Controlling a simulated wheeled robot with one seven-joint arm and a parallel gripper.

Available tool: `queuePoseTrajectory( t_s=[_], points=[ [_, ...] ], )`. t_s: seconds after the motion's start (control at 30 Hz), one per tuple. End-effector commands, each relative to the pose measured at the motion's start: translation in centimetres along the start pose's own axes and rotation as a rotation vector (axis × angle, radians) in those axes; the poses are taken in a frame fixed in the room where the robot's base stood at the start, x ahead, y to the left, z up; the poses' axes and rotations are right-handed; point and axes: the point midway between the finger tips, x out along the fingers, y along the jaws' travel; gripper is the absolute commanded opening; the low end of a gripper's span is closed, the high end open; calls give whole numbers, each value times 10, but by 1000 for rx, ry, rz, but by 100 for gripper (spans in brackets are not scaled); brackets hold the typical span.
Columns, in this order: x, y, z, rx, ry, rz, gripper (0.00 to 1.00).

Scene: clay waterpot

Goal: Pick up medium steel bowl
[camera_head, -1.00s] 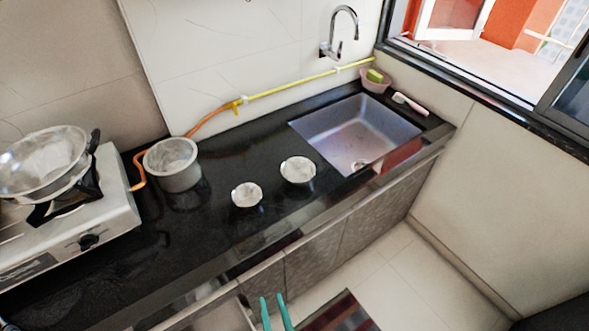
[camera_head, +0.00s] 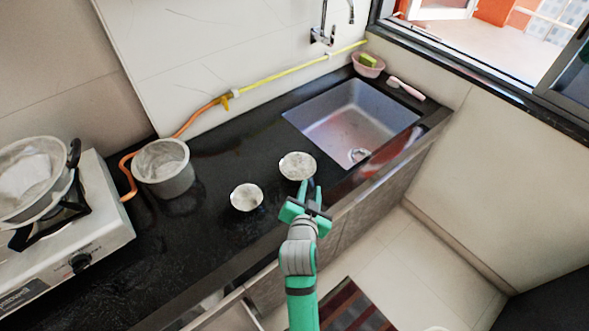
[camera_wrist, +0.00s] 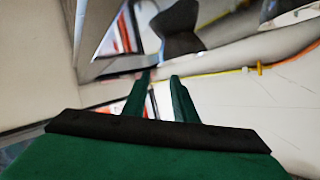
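Two small round steel bowls sit upright on the black counter (camera_head: 215,225). The right one (camera_head: 297,166), near the sink, looks slightly larger than the left one (camera_head: 246,198); which is called medium I cannot tell for sure. My gripper (camera_head: 310,187) is at the right bowl's near side in the head view, with its fingertips by the rim; contact and height cannot be told. In the wrist view, a gap shows between the two green fingers (camera_wrist: 160,82), with nothing seen between them.
A deep steel pot (camera_head: 163,168) stands at left, beside the stove (camera_head: 105,222), which carries a wide steel pan (camera_head: 35,180). The sink (camera_head: 350,120) lies behind right. A yellow-orange hose (camera_head: 265,83) runs along the wall. The counter in front of the pot is clear.

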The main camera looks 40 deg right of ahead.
Motion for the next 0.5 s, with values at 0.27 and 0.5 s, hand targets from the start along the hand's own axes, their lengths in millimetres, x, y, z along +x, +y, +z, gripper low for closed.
queuePoseTrajectory(
  t_s=[0.27, 0.5],
  points=[
    [41, 0, -1, 1, 0, 1, 26],
    [55, -1, -1, 1, 0, -1, 26]
  ],
)
